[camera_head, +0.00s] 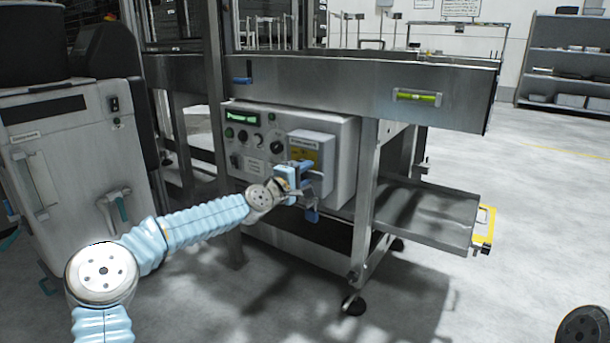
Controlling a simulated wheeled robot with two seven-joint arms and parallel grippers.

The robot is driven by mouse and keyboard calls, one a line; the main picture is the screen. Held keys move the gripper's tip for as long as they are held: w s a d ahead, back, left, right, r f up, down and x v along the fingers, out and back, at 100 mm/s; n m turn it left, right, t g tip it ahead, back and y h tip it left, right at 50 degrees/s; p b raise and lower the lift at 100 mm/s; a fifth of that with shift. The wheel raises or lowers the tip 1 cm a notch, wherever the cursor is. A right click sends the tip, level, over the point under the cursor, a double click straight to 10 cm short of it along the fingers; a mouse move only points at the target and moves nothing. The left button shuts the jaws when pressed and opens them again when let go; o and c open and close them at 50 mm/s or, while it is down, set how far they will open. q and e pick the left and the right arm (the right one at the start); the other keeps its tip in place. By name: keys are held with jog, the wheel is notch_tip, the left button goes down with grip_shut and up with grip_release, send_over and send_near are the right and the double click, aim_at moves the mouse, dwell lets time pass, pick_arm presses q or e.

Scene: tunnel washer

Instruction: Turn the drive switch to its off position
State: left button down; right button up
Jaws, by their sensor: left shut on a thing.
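The control box (342,165) is a light grey cabinet under the steel frame, with a green-lit display (243,117), several knobs and buttons, and a raised grey cover with a yellow label (304,151) on its front. My left gripper (309,189) is at the lower right of this front, just below the yellow label. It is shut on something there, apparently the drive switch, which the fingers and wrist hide. I cannot read which position the switch is in. My right gripper is not in view.
A steel beam (330,88) with a spirit level (417,97) runs above the box. A low metal tray (425,212) with a yellow end sticks out at right. A grey cabinet (75,150) stands at left. The floor at right is mostly clear before the shelves (565,65).

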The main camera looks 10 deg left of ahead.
pick_arm(q)
jog(key=c, duration=0.9)
grip_release()
jog(key=shift+a, duration=0.1)
jog(key=shift+b+v, duration=0.7)
jog(key=shift+v, duration=6.2)
